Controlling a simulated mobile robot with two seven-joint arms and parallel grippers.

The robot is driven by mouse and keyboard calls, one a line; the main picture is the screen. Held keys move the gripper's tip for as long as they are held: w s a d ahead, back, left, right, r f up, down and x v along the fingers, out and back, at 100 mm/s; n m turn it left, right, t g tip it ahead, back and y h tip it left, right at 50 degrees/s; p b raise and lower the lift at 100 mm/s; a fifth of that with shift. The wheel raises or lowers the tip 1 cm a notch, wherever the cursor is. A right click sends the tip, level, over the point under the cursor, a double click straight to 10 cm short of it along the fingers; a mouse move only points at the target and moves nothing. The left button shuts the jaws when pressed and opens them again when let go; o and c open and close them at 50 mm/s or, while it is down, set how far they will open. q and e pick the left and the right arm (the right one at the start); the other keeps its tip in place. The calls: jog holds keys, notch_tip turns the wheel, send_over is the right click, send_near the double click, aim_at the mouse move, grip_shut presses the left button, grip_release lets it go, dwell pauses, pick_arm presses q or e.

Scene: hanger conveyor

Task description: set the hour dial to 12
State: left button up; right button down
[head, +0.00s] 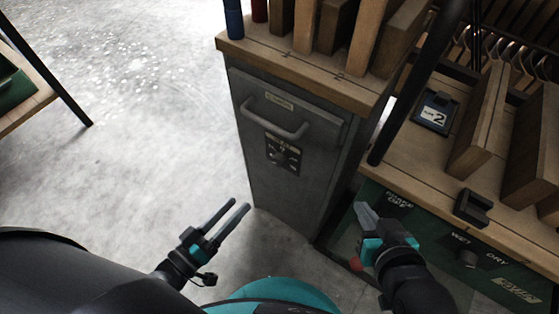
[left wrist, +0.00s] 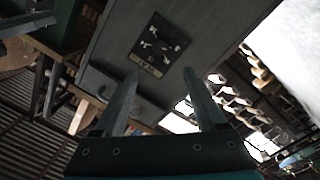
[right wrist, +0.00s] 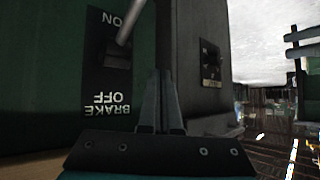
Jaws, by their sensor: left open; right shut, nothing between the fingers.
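The hour dial appears to be the black plate with white marks (head: 283,153) on the grey cabinet's front, below its handle. The plate also shows in the left wrist view (left wrist: 158,45) and, edge-on and small, in the right wrist view (right wrist: 210,62). Its setting is too small to read. My left gripper (head: 240,204) is open and empty, below and left of the plate in the head view. My right gripper (head: 364,206) is shut and empty beside the green panel with the BRAKE label, apart from the dial.
The cabinet handle (head: 274,124) sticks out above the plate. A dark post (head: 415,90) stands right of the cabinet. The green panel carries a brake switch (right wrist: 115,45) and a WET/DRY knob (head: 466,257). The floor left of the cabinet is clear.

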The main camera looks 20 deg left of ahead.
aim_at(277, 163)
pick_arm(q)
jog(key=b+x, duration=0.2)
jog(key=x, duration=0.9)
jog(key=shift+w, duration=0.2)
jog(key=shift+b+x, duration=0.55)
jog(key=shift+x, duration=0.75)
pick_arm(e)
jog(key=shift+s+a+r+m+t+y, duration=0.1)
jog(key=shift+a+r+t+y, duration=0.35)
jog(key=shift+a+t, duration=0.4)
jog(key=shift+s+a+r+m+t+y, duration=0.1)
jog(key=shift+a+r+t+y, duration=0.25)
jog(key=shift+a+r+t, duration=0.45)
jog(key=shift+s+a+r+m+t+y, duration=0.15)
jog(key=shift+a+t+y, duration=0.4)
jog(key=shift+t, duration=0.6)
jog(key=shift+w+a+r, duration=0.1)
pick_arm(q)
jog(key=shift+c, duration=0.2)
grip_shut()
